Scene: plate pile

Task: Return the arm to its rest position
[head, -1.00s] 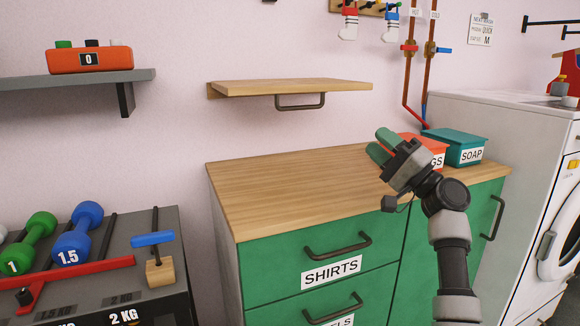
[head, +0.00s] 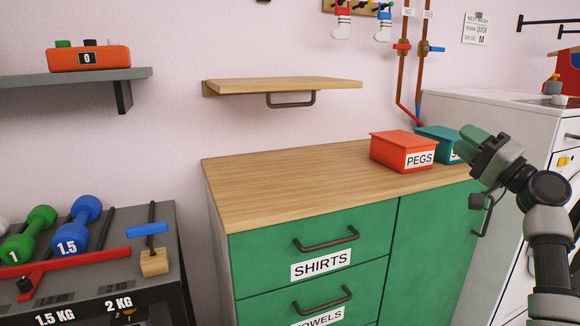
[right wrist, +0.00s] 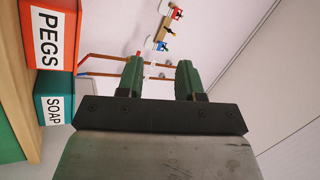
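My right gripper (head: 472,135) is at the right of the head view, in front of the teal soap box. In the right wrist view its two green fingers (right wrist: 160,78) stand apart with nothing between them. My right arm comes up from the lower right corner of the head view. My left gripper is not in view.
A red PEGS box (head: 390,152) and a teal SOAP box (head: 436,140) stand on the wooden top (head: 290,180) of the green cabinet. The rest of that top is bare. A white washer (head: 520,125) stands right, a dumbbell rack (head: 90,280) left.

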